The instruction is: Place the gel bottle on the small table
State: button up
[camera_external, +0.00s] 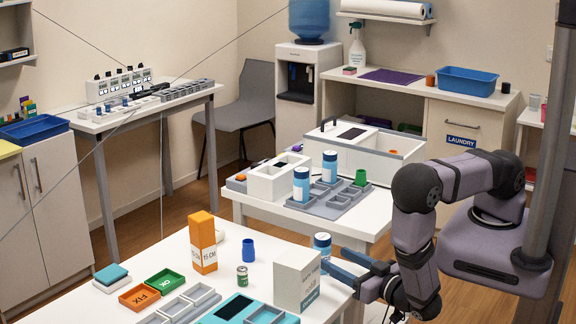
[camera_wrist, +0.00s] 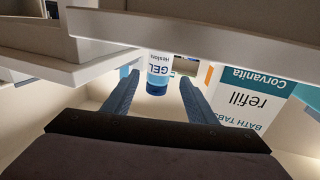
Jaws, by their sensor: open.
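The gel bottle (camera_external: 322,242), white and blue with a blue top, stands near the right edge of the front table (camera_external: 225,275). In the wrist view the bottle (camera_wrist: 158,70) shows its GEL label upside down, centred between my fingers. My gripper (camera_external: 332,262) has blue fingers, reaches in from the right and is spread open. In the wrist view my gripper (camera_wrist: 159,80) has a finger on each side of the bottle, with gaps visible; its depth between them is unclear. A white table (camera_external: 372,226) behind could be the small table; I cannot tell for sure.
A white refill box (camera_external: 297,277) stands close to my fingers, and it also shows in the wrist view (camera_wrist: 245,98). An orange box (camera_external: 203,243), a blue cup (camera_external: 248,250) and a green can (camera_external: 242,277) stand farther left. Grey trays (camera_external: 325,205) with similar bottles occupy the table behind.

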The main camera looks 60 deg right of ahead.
aim_at(328, 259)
jog(key=shift+o, duration=0.5)
jog(key=shift+s+a, duration=0.15)
jog(key=shift+s, duration=0.4)
jog(key=shift+w+d+f, duration=0.15)
jog(key=shift+w+f, duration=0.05)
jog(key=shift+w, duration=0.45)
jog(key=shift+w+d+f, duration=0.15)
jog(key=shift+w+d, duration=0.05)
jog(key=shift+w, duration=0.5)
jog(key=shift+w+d+f, duration=0.15)
jog(key=shift+w+f, duration=0.05)
jog(key=shift+w, duration=0.45)
jog(key=shift+x, duration=3.65)
jog(key=shift+r, duration=0.2)
jog(key=c, duration=1.3)
jog(key=shift+p, duration=0.3)
